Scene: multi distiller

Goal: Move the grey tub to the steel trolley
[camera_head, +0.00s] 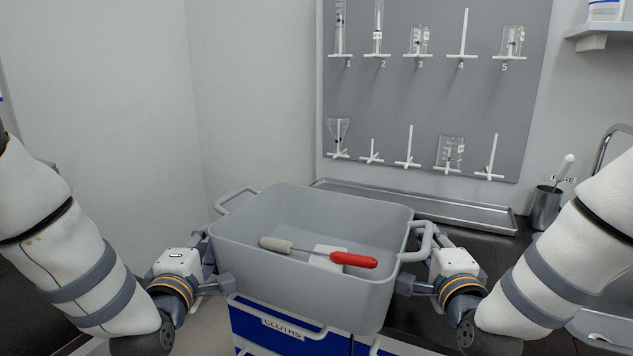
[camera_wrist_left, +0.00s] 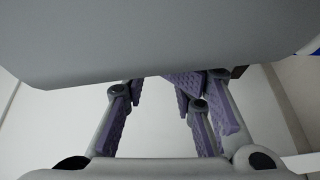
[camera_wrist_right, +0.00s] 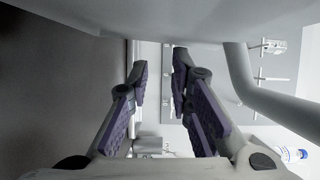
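The grey tub (camera_head: 300,292) is in the middle of the head view, with a looped handle at each end. Inside lie a tool with a red handle (camera_head: 353,260) and a small white item (camera_head: 325,256). My left gripper (camera_head: 222,285) is at the tub's left end, my right gripper (camera_head: 408,284) at its right end. Both wrist views show a gap between the fingers; the left fingertips are partly hidden by the tub. The right handle (camera_wrist_right: 265,95) passes outside the right fingers. I cannot tell what bears the tub. I cannot make out a steel trolley.
A blue-fronted unit labelled CLOTHS (camera_head: 270,325) is below the tub. A metal cup (camera_head: 545,208) stands on the right.

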